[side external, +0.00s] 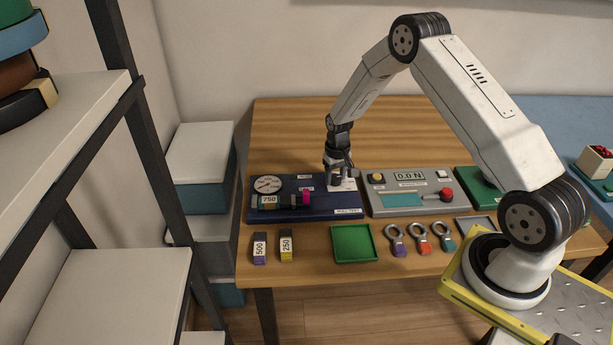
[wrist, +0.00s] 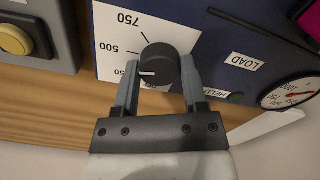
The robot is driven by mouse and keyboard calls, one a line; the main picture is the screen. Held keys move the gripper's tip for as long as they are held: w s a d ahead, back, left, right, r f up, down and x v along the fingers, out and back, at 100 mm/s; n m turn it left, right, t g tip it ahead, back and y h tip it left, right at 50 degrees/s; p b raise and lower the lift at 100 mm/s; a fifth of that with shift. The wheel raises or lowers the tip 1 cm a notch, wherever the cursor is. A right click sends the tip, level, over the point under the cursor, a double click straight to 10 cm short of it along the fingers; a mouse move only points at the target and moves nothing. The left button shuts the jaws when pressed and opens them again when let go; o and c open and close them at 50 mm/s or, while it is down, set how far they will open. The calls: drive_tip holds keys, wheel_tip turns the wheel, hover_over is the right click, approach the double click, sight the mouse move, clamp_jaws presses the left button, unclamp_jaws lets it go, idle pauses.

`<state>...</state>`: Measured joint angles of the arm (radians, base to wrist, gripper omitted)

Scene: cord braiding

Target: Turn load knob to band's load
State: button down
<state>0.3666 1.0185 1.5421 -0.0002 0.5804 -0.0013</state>
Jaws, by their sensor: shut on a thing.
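The load knob (wrist: 160,59) is black and round and sits on a white scale plate on a navy panel. In the wrist view the scale reads 750, 500, 250 and another label partly hidden by the knob. The knob's white mark is at its lower left, near the low end of the scale. My gripper (wrist: 158,67) is shut on the knob, one finger on each side. In the side view my gripper (side external: 338,172) is down over the right part of the panel (side external: 285,212) and hides the knob. A block marked 750 (side external: 269,200) sits at the panel's left.
A dial gauge (side external: 268,184) and a magenta piece (side external: 306,198) are on the panel. A grey unit (side external: 408,209) reading 0.0 N stands to its right.

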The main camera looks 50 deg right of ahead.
sight(335, 177)
drive_tip(key=m, duration=0.5)
drive_tip(key=shift+m, duration=0.3)
drive_tip(key=m, duration=0.6)
drive_tip(key=shift+c, duration=0.7)
unclamp_jaws()
drive_tip(key=shift+r, duration=3.9)
